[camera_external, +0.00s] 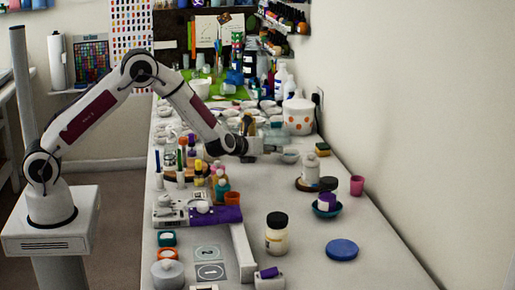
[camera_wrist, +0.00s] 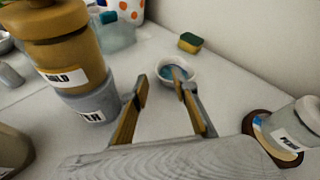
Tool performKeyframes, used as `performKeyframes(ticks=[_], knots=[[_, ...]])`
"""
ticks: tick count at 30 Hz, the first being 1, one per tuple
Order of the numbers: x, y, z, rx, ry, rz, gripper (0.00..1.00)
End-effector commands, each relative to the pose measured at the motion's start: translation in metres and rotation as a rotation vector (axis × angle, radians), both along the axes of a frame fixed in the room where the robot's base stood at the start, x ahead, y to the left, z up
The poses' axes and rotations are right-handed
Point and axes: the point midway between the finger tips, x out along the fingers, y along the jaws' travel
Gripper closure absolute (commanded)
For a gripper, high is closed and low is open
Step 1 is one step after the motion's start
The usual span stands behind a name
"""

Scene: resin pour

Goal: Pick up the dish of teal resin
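The small white dish (camera_wrist: 164,82) holding blue-teal resin (camera_wrist: 172,71) stands on the bench ahead of my gripper (camera_wrist: 161,92) in the wrist view. The fingers are open and apart, with nothing between them. The left fingertip is left of the dish; the right fingertip overlaps the dish's rim in the picture. I cannot tell whether it touches. In the external view my gripper (camera_external: 268,150) is low over the bench, beside a small pale dish (camera_external: 290,157), which seems to be the same one.
A white labelled bottle (camera_wrist: 290,140) on a wooden coaster stands right. A sponge (camera_wrist: 189,42) lies behind the dish, near the wall. The front right bench holds a blue lid (camera_external: 342,250) and free room.

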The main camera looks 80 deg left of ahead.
Motion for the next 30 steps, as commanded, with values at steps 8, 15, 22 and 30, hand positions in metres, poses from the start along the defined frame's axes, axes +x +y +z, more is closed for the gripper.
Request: performKeyframes(ticks=[8, 15, 22, 30], knots=[[0.005, 0.005, -0.002, 0.0, -0.001, 0.001, 0.72], [0.005, 0.005, -0.002, 0.0, -0.001, 0.001, 0.72], [0.013, 0.012, -0.007, -0.001, 0.0, 0.001, 0.72], [0.031, 0.027, -0.016, -0.001, -0.001, 0.002, 0.72]])
